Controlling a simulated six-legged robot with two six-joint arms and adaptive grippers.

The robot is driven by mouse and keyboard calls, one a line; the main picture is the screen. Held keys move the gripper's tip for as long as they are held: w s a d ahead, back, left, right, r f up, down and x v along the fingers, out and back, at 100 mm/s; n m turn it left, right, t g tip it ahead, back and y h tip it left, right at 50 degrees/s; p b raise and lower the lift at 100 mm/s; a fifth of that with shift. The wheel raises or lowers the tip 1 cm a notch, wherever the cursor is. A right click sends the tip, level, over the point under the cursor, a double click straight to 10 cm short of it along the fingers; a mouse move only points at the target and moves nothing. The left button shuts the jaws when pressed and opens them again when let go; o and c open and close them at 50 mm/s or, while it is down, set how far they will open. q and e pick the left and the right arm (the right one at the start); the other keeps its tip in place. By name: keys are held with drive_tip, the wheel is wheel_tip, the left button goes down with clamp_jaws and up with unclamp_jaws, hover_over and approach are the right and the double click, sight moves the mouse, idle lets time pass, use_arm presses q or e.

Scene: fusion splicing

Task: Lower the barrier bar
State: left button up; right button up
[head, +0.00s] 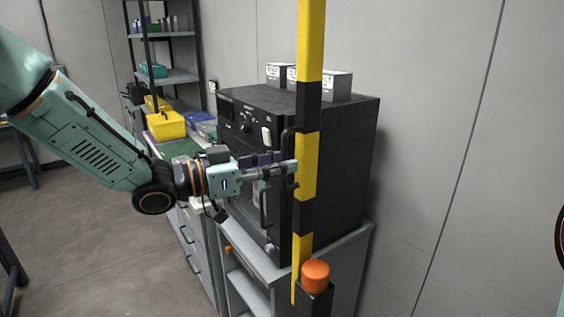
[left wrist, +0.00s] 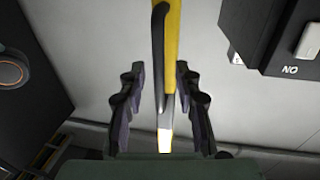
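The barrier bar (head: 309,60), striped yellow and black, stands upright in the head view beside an orange-capped post (head: 316,274). A slim black handle (left wrist: 158,45) runs along the bar (left wrist: 175,40) in the left wrist view. My left gripper (head: 291,172) reaches in from the left at about mid-height of the bar. In the left wrist view its two dark fingers (left wrist: 160,105) are spread, one on each side of the bar and handle, with gaps on both sides. My right gripper is not in view.
A large black oven-like machine (head: 345,150) on a grey cabinet (head: 347,255) stands close behind the bar, with small boxes (head: 337,85) on top. A bench with a yellow bin (head: 166,125) and a shelf rack (head: 170,77) are farther back. The floor (head: 90,245) at left is clear.

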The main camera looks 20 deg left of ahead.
use_arm(q)
drive_tip(key=shift+w+d, duration=0.45)
drive_tip(key=shift+d, duration=0.15)
drive_tip(key=shift+s+a, duration=0.1)
drive_tip(key=shift+a, duration=0.1)
drive_tip(key=shift+c, duration=0.9)
clamp_jaws()
